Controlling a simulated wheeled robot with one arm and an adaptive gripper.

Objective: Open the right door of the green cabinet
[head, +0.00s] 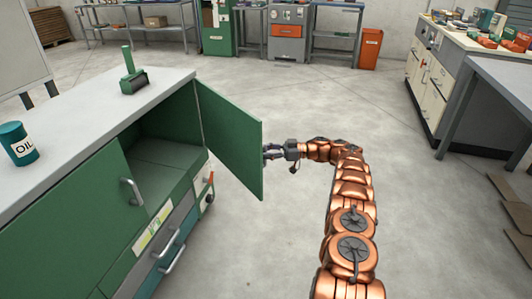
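The green cabinet (68,243) stands at the left under a pale worktop. Its right door (230,138) is swung well out from the front, and the dark shelf space behind it (160,150) shows and looks empty. The left door (90,215), with a metal handle (131,192), is closed. My gripper (268,152) is at the outer edge of the right door, on its far right side. The fingers are small here and partly behind the door edge. I cannot tell whether they grip the door or its handle, which is hidden.
An oil can (18,143) and a green brush-like tool (132,72) stand on the worktop. Drawers (165,240) lie below the doors. The floor (290,210) around the door is clear. A white-fronted bench (430,85) and a grey table (500,85) stand at the right.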

